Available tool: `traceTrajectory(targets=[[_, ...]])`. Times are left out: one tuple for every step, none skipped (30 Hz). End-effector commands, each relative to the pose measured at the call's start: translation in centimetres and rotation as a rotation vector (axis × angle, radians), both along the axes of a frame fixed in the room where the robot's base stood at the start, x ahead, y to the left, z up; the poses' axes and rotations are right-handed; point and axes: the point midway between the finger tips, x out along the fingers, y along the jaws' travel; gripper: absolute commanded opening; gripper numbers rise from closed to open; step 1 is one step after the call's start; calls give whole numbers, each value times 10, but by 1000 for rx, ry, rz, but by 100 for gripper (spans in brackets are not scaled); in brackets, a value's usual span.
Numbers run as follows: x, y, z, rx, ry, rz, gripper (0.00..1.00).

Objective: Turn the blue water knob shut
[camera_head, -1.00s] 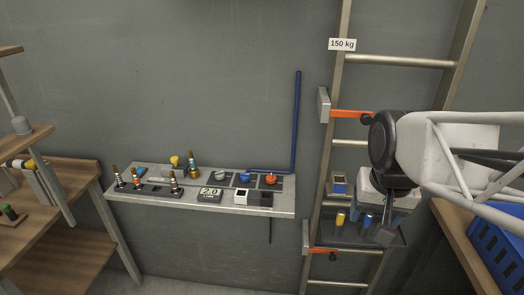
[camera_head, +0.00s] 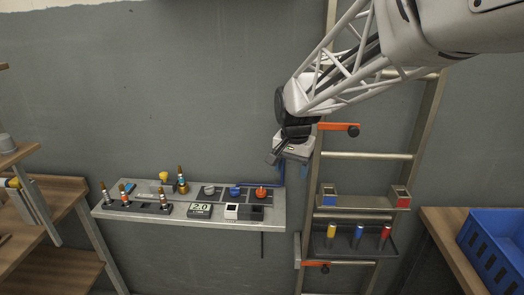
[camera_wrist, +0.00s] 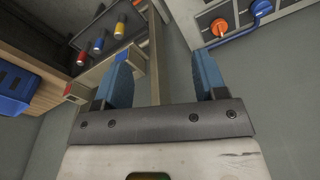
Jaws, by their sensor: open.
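The blue knob (camera_head: 235,191) sits on the wall shelf between a grey knob (camera_head: 209,190) and a red-orange knob (camera_head: 261,192). In the wrist view the blue knob (camera_wrist: 262,8) is at the top right edge, partly cut off, beside the orange knob (camera_wrist: 219,27). My gripper (camera_head: 279,164) is up and to the right of the knobs, near the ladder's left rail, tilted. In the wrist view its two blue fingers (camera_wrist: 164,58) stand apart with nothing between them. It touches no knob.
The shelf (camera_head: 110,212) also bears small bottles, a yellow knob (camera_head: 164,176) and a display reading 2.0 (camera_head: 200,209). A ladder (camera_head: 366,156) with orange clamps and a rack of coloured cylinders (camera_head: 359,235) stands at right. A blue crate (camera_head: 492,245) is far right.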

Motion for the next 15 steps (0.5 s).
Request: traceTrajectory(targets=[[11,10,-6,0,8,-7,65],[17,16,-8,1,10,-15,65],[25,23,-12,1,15,-25,65],[31,28,-15,1,18,-34,65],[37,34,-18,2,22,-40,65],[44,42,-22,1,27,-51,65],[50,48,-25,2,29,-57,65],[56,54,-29,2,33,-65,65],[63,61,-33,2,37,-75,65],[68,67,-37,2,40,-83,65],[74,74,-40,1,43,-90,65],[80,82,-45,1,48,-100,65],[86,88,-49,1,50,-107,65],[91,94,-53,1,53,-115,65],[98,102,-59,0,57,-125,65]])
